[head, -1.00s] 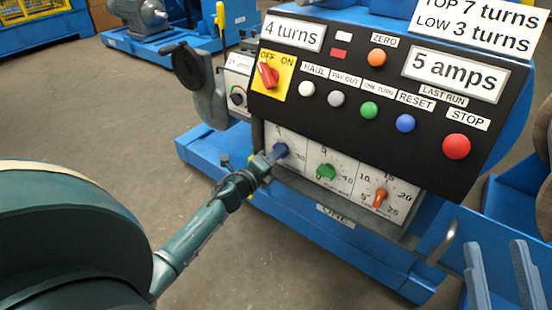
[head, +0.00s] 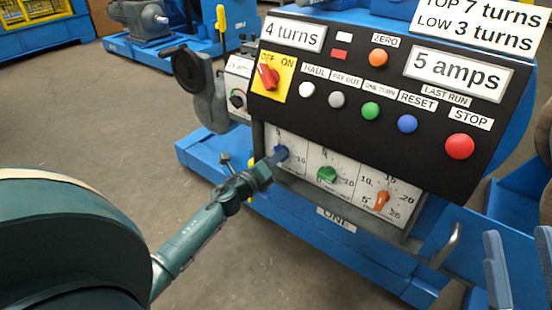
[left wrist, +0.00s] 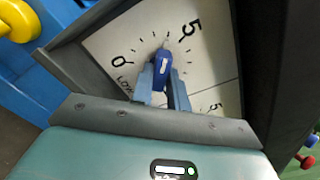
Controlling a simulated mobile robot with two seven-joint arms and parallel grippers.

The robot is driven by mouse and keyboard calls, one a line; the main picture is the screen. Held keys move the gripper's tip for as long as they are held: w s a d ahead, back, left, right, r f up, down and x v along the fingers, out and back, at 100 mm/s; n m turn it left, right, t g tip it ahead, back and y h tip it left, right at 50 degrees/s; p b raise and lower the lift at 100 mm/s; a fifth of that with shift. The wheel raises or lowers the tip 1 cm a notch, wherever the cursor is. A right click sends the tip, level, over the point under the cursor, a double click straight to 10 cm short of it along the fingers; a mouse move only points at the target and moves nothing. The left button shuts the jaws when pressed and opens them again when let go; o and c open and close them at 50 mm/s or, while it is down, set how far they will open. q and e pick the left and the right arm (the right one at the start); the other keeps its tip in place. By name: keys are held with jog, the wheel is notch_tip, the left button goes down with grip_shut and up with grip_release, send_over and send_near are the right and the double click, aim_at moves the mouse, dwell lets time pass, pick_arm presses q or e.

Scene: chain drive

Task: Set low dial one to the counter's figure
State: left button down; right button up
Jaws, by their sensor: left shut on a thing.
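My left gripper (head: 270,164) is shut on this knob. In the left wrist view the blue knob (left wrist: 162,66) stands between the two fingers (left wrist: 165,88), over a scale with 0 at left and 5 at upper right. It points up between those figures; the exact mark is hard to read. The counter (head: 294,34) reads "4 turns". My right gripper (head: 518,262) is partly in view at lower right, fingers apart and empty.
A green knob (head: 327,174) and an orange knob (head: 382,200) sit beside the blue one. Above are a red OFF/ON switch (head: 268,77), several push buttons and a red STOP button (head: 459,146). A display (head: 458,74) reads "5 amps"; a card (head: 480,24) reads TOP 7, LOW 3 turns.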

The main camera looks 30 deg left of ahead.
pick_arm(q)
jog(key=c, duration=1.4)
grip_release()
pick_arm(e)
jog(key=shift+f, duration=0.1)
pick_arm(q)
jog(key=shift+o, duration=0.2)
